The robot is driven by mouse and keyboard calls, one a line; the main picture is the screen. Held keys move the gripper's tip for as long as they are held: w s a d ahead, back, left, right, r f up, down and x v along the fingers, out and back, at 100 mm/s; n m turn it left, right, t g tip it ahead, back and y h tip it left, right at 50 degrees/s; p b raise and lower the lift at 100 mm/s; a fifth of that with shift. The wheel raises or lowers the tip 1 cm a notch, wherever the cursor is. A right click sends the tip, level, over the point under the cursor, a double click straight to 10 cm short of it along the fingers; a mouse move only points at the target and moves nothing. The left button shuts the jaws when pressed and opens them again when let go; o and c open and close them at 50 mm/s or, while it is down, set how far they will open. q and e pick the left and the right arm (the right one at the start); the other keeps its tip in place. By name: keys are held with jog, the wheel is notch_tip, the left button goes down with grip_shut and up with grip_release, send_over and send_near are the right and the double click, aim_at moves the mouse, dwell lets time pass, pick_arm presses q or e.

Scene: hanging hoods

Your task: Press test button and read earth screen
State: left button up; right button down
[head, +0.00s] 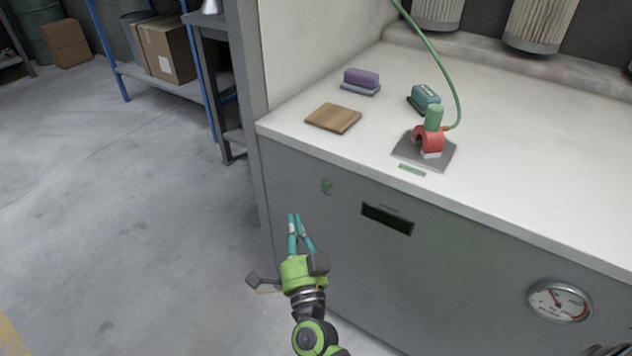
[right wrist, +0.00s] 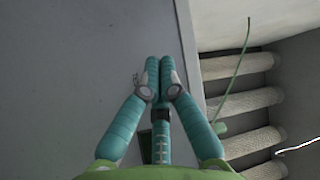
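A small round green button (head: 327,186) sits on the grey front panel of the bench, upper left. A dark rectangular screen (head: 387,218) is set in the panel to its right; small lettering above it is too small to read, and I see no readable value on it. My right gripper (head: 295,216) is in front of the panel, below and left of the button, apart from it and empty. In the right wrist view its teal fingers (right wrist: 159,62) meet at the tips, with the grey panel beyond. My left gripper is not in view.
On the white top (head: 550,180) a red clamp (head: 429,138) with a green cable grips a metal plate (head: 405,152). A wooden block (head: 333,118), purple eraser (head: 361,78) and teal eraser (head: 426,96) lie nearby. A gauge (head: 559,302) is at lower right.

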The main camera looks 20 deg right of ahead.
aim_at(326, 186)
dwell(0.3)
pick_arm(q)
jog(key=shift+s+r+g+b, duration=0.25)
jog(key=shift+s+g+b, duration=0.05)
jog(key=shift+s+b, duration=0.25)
pick_arm(e)
jog(key=w+d, duration=0.1)
jog(key=d, duration=0.1)
jog(key=w+d, duration=0.4)
jog(key=d, duration=0.1)
jog(key=shift+w, duration=0.25)
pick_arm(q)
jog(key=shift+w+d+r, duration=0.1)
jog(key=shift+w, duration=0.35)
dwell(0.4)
pick_arm(e)
jog(key=shift+w+d, duration=0.25)
jog(key=shift+d, duration=0.05)
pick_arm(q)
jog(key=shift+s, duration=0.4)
